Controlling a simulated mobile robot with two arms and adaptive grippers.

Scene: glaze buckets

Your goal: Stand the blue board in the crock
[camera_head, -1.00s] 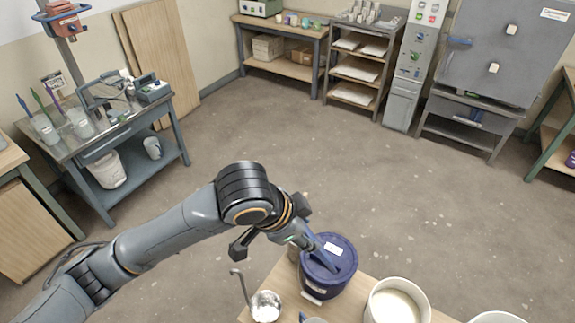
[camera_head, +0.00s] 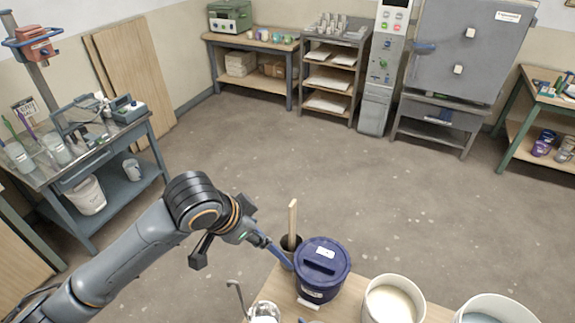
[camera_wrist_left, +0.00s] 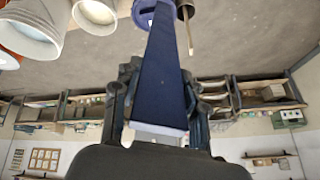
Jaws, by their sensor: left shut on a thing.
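My left gripper (camera_head: 246,233) is shut on the blue board (camera_head: 277,254), which slants down to the right. In the left wrist view the board (camera_wrist_left: 160,75) is a long blue strip running up from the fingers. The dark crock (camera_head: 291,243) stands at the table's far left corner, with a pale wooden stick (camera_head: 292,220) upright in it. The board's far end shows at the crock's near left side, overlapping it in the picture; I cannot tell whether they touch. My right gripper is not in view.
A lidded blue bucket (camera_head: 322,280) stands right beside the crock. A ladle (camera_head: 238,295) lies at the near left. Two open white buckets (camera_head: 393,288) (camera_head: 497,306) stand to the right. The floor behind the table is clear.

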